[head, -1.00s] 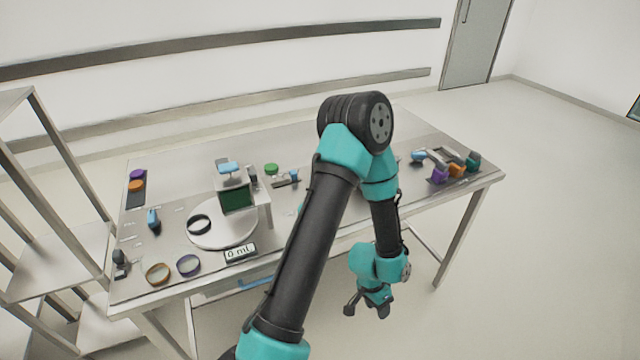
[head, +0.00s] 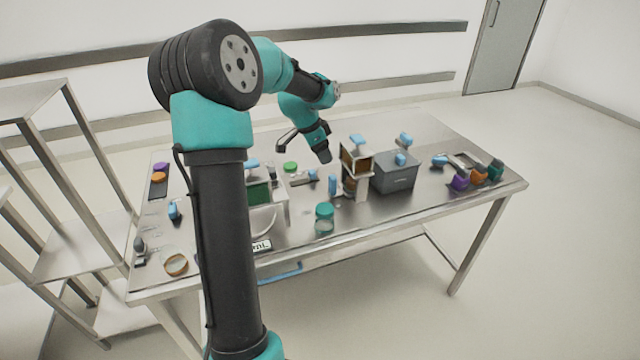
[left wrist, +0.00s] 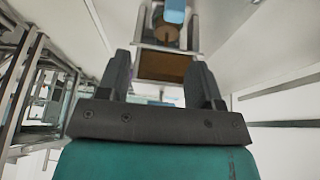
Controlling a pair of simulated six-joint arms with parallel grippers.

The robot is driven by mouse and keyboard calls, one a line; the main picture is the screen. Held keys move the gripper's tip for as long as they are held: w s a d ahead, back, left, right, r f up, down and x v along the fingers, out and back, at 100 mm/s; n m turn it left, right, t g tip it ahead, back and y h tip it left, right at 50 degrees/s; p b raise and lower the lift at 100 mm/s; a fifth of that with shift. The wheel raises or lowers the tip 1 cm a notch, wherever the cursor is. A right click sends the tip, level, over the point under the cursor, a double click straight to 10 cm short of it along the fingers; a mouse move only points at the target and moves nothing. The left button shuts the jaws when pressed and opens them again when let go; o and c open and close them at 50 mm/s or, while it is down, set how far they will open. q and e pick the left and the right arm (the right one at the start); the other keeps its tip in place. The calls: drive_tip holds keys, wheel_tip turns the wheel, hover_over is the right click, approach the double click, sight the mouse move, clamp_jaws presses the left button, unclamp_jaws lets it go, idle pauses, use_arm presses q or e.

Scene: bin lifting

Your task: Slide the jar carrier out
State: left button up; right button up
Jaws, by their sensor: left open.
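The jar carrier (head: 466,161) appears to be the grey handled piece at the right end of the table in the head view. Beside it stand a purple jar (head: 460,182), an orange jar (head: 478,174) and a teal jar (head: 495,170). My left gripper (head: 303,150) is open and empty above the middle of the table, well left of the carrier. In the left wrist view the open fingers (left wrist: 160,82) point toward a brown-windowed stand (left wrist: 163,66), with nothing visible between them. My right gripper is not in view.
A grey box (head: 396,180) with blue knobs and the brown-windowed stand (head: 357,160) lie between my left gripper and the carrier. A teal-lidded jar (head: 324,218) stands near the front edge. A shelf rack (head: 60,90) is at left. My arm hides part of the table's left side.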

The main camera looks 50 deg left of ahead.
sight(335, 183)
use_arm(q)
drive_tip(key=shift+s+a+r+n, duration=0.15)
drive_tip(key=shift+s+a+r, duration=0.05)
drive_tip(key=shift+a+r, duration=0.25)
drive_tip(key=shift+s+a+r+n, duration=0.15)
drive_tip(key=shift+a+r, duration=0.15)
drive_tip(key=shift+a, duration=0.25)
drive_tip(key=shift+f, duration=0.1)
drive_tip(key=x, duration=1.7)
drive_tip(key=shift+w+a+f, duration=0.1)
drive_tip(key=shift+w+a, duration=0.1)
drive_tip(key=shift+w, duration=0.05)
clamp_jaws()
